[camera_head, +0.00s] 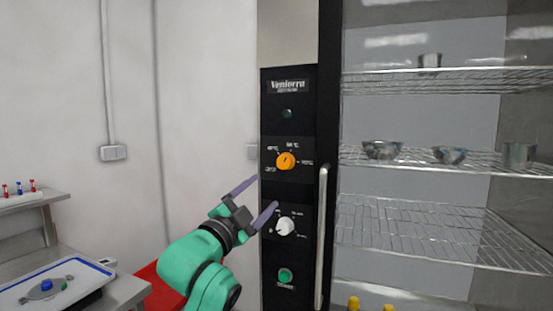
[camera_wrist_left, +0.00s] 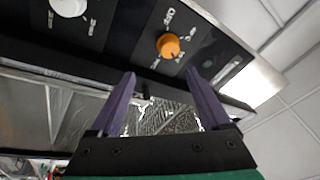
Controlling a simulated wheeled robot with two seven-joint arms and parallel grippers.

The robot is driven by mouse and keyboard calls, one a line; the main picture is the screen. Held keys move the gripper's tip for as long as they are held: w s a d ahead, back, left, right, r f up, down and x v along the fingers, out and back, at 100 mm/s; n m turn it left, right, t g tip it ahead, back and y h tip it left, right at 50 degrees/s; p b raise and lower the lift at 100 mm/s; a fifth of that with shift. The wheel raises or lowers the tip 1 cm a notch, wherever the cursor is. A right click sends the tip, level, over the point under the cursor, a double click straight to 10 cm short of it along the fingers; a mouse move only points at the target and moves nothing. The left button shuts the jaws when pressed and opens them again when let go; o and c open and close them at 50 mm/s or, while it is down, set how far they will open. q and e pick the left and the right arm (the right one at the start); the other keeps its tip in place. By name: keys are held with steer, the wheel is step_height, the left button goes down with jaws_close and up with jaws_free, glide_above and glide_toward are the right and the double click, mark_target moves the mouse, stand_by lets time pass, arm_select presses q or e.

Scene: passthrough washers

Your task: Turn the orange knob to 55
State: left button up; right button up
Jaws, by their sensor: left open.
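The orange knob (camera_head: 285,161) sits on the upper part of a black control panel (camera_head: 288,95), with temperature markings around it. It also shows in the left wrist view (camera_wrist_left: 168,45), beyond my fingertips and between their lines. My left gripper (camera_head: 259,198) is open and empty, with its two purple fingers spread, in front of the panel and below and left of the orange knob. The fingers also show in the left wrist view (camera_wrist_left: 160,77) and are apart from the knob. The exact pointer setting is too small to read. My right gripper is not in view.
A white knob (camera_head: 285,227) and a green button (camera_head: 285,276) are lower on the panel. A vertical door handle (camera_head: 321,235) stands right of it. The glass cabinet has wire shelves (camera_head: 440,160) with metal bowls. A side table (camera_head: 130,291) stands at lower left.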

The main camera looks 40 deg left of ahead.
mark_target(283, 165)
arm_select(q)
steer(key=w+a+r+n+y+p, duration=0.1)
steer(key=w+n+p, duration=0.2)
steer(key=n, duration=0.1)
steer(key=w+a+r+n+y+p, duration=0.1)
steer(key=w+r+n+p, duration=0.1)
steer(key=w+n+p, duration=0.1)
steer(key=w+a+r+n+t+y+p, duration=0.1)
steer(key=w+n+p, duration=0.1)
steer(key=w+n, duration=0.2)
steer(key=shift+w+r+n+p, duration=0.15)
steer(key=shift+w+n+p, duration=0.25)
steer(key=shift+n, duration=0.5)
steer(key=shift+w+a, duration=0.1)
steer(key=shift+w, duration=0.2)
jaws_close()
steer(key=shift+n+g+y+p, duration=0.3)
steer(key=shift+n+y+p, duration=0.1)
steer(key=shift+n+y, duration=0.4)
steer(key=shift+d+n+y, duration=0.2)
steer(key=shift+n+y, duration=0.1)
steer(key=shift+n, duration=0.8)
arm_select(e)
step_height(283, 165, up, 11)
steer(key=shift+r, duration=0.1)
